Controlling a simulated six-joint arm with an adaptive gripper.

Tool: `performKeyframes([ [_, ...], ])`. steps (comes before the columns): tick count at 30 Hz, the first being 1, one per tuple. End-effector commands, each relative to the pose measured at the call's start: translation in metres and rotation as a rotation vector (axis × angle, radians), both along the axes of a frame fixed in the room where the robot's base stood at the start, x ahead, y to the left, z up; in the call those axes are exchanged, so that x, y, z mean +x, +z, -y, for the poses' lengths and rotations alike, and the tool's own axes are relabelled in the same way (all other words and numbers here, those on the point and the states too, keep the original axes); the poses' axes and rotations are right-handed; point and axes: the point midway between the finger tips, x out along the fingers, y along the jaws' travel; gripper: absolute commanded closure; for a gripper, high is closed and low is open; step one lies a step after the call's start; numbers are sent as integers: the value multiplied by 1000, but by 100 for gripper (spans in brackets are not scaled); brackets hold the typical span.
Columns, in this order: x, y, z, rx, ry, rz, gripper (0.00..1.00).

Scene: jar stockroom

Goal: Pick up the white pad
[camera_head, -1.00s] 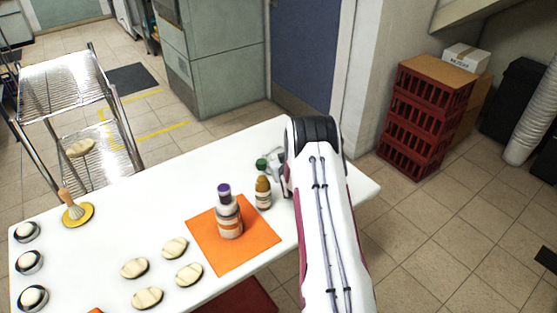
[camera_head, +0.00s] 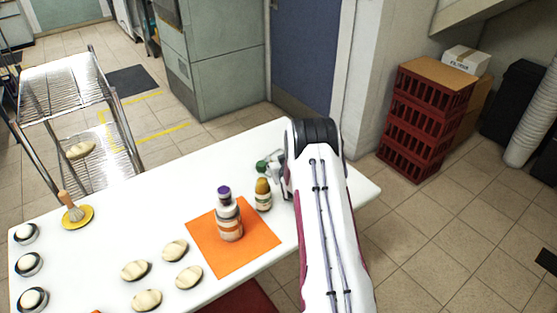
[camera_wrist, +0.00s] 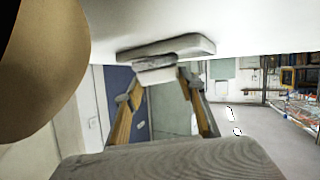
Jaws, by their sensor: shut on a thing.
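The white pad (camera_wrist: 185,46) shows in the wrist view as a flat, pale slab with rounded ends, against the white table top. My gripper (camera_wrist: 165,76) has its two fingers angled in at the pad's near edge and is shut on it. Whether the pad is clear of the table, I cannot tell. In the head view my gripper (camera_head: 277,171) is partly hidden by my arm, at the table's right part beside the amber bottle. The pad itself is hidden there.
The amber bottle (camera_head: 263,194) stands close left of my gripper, a green-capped bottle (camera_head: 262,166) just behind. A purple-capped bottle (camera_head: 229,216) stands on an orange mat (camera_head: 248,255). Several pale oval pieces (camera_head: 175,250) lie further left. Red crates (camera_head: 420,125) stand on the floor.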

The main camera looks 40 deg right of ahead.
Motion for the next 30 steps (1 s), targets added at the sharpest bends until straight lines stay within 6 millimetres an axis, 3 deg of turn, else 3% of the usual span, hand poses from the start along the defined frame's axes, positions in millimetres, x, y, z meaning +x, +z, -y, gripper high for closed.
performKeyframes([
  [8, 1, 17, 0, -1, 0, 3, 82],
  [22, 1, 75, 0, -2, 1, 3, 82],
  [30, 0, 96, 0, 0, 1, 2, 82],
])
